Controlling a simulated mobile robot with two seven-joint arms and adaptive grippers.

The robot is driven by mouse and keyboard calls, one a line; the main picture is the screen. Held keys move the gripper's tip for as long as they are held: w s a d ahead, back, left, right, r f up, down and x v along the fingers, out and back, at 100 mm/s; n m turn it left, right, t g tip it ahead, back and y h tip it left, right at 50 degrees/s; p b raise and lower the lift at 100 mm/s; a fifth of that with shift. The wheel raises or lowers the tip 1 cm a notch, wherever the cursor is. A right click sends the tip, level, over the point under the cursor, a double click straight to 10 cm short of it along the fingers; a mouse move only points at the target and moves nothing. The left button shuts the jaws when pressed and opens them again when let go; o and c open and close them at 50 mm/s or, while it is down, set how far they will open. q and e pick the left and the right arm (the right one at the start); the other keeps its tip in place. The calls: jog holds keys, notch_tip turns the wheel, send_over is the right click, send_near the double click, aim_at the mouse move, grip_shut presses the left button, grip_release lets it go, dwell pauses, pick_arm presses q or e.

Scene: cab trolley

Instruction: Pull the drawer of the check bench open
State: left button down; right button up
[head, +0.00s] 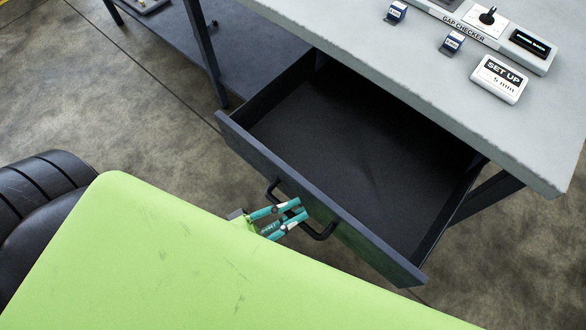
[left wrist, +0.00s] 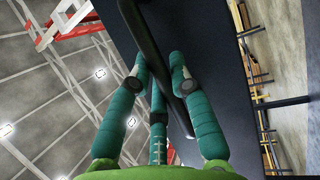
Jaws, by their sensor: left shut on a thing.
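The drawer (head: 345,140) of the check bench stands pulled well out, and its dark inside looks empty. Its front panel (head: 365,232) carries a black bar handle (head: 325,233). My left gripper (head: 292,212), with teal fingers, is at the handle and shut on it. In the left wrist view the teal fingers (left wrist: 158,85) stand on both sides of the black handle (left wrist: 160,65), close to the dark drawer front (left wrist: 212,50). The light grey bench top (head: 420,70) lies above the drawer. My right gripper is in neither view.
A dark lower shelf (head: 230,50) and bench leg (head: 205,50) are at the left. The concrete floor (head: 150,110) left of the drawer is clear.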

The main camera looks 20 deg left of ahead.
pick_arm(q)
jog(key=c, duration=1.1)
grip_release()
jog(key=v, duration=1.2)
